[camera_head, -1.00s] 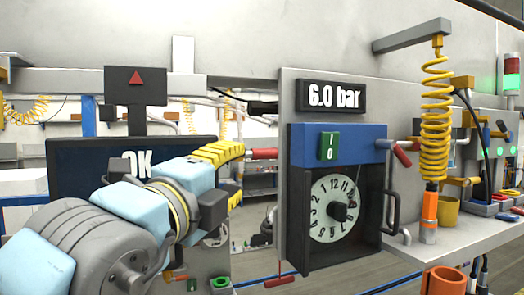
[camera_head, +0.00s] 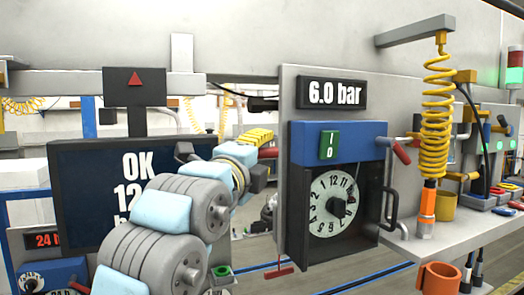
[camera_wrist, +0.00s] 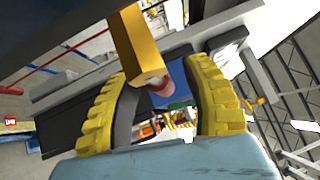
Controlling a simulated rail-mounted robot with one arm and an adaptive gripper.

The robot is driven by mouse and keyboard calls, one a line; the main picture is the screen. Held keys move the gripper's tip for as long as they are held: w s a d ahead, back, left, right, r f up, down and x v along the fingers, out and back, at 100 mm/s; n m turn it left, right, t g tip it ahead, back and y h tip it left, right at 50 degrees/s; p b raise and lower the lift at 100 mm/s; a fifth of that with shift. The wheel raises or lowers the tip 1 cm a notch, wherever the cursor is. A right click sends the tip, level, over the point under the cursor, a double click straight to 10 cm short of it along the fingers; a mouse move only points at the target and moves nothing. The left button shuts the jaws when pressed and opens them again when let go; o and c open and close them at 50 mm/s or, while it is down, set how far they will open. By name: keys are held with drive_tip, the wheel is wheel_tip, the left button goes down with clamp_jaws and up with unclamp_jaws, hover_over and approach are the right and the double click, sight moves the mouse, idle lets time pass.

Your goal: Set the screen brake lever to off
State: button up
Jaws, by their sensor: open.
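My gripper (camera_head: 260,150) is at the left edge of the grey panel (camera_head: 287,190), in the middle of the head view. Its yellow ridged fingers are open in the wrist view (camera_wrist: 158,82). A short red grip (camera_head: 267,153), which looks like the lever's handle, shows at the fingertips in the head view. In the wrist view a dull red cylinder end (camera_wrist: 161,87) sits between the fingers, under a yellow bar (camera_wrist: 138,42). No grasp shows. The lever's mount and off mark are hidden. The screen (camera_head: 130,165) reads "OK", partly covered by my arm.
The panel carries a "6.0 bar" display (camera_head: 331,94), a green switch (camera_head: 329,145) and a black dial box (camera_head: 335,205). Another red-handled lever (camera_head: 402,151) is at its right. A coiled yellow hose (camera_head: 436,120) hangs above the right shelf. A red T-handle (camera_head: 278,272) hangs below.

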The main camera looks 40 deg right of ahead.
clamp_jaws()
